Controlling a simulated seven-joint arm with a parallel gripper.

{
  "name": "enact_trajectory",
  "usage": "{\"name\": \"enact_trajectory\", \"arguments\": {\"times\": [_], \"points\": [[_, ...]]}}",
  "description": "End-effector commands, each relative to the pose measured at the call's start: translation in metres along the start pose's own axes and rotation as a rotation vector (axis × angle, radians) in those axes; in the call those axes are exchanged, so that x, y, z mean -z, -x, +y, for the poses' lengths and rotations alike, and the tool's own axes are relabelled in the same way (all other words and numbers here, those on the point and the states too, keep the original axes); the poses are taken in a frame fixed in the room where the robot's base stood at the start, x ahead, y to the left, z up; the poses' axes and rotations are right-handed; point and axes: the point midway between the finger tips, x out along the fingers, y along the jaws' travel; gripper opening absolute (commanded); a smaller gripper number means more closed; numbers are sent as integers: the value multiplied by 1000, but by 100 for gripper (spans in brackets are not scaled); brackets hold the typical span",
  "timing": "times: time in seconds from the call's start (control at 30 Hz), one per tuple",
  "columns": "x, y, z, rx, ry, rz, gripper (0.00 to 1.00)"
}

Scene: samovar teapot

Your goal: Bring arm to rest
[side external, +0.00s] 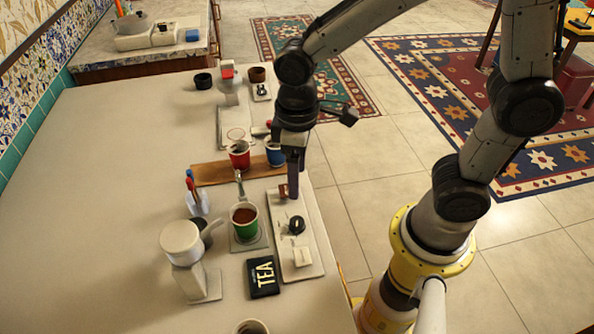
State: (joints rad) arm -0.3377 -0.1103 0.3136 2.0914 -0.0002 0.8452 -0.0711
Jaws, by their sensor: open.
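My gripper (293,180) points down above the right edge of the pale counter (110,190). Its fingers are seen nearly edge-on, so the gap between them is hard to make out; I see nothing held. Its tip is over or beside the far end of a white panel (300,262) with a black knob, close to a small brown piece (283,191). I cannot tell whether they touch. My arm bends up and back to its yellow base at the right.
Near the gripper stand a red cup (239,155), a blue cup (275,156) and a green cup (244,222). A wooden board (212,173), a black TEA box (263,277) and a white samovar-like device (184,250) are on the counter. The counter's left side is clear.

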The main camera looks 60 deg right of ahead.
Motion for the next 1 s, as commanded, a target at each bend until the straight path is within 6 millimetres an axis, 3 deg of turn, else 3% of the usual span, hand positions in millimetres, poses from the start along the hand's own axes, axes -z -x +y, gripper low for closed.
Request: {"name": "enact_trajectory", "arguments": {"times": [0.2, 0.37, 0.5, 0.63, 0.8, 1.0], "points": [[0, 4, 5, -1, -18, 16, 74], [-7, 43, 26, -17, -95, 144, 74], [-39, 85, 45, -48, -199, 293, 74], [-76, 108, 52, -80, -289, 406, 74], [-114, 116, 51, -108, -368, 495, 74], [-131, 104, 45, -102, -397, 484, 74]]}}
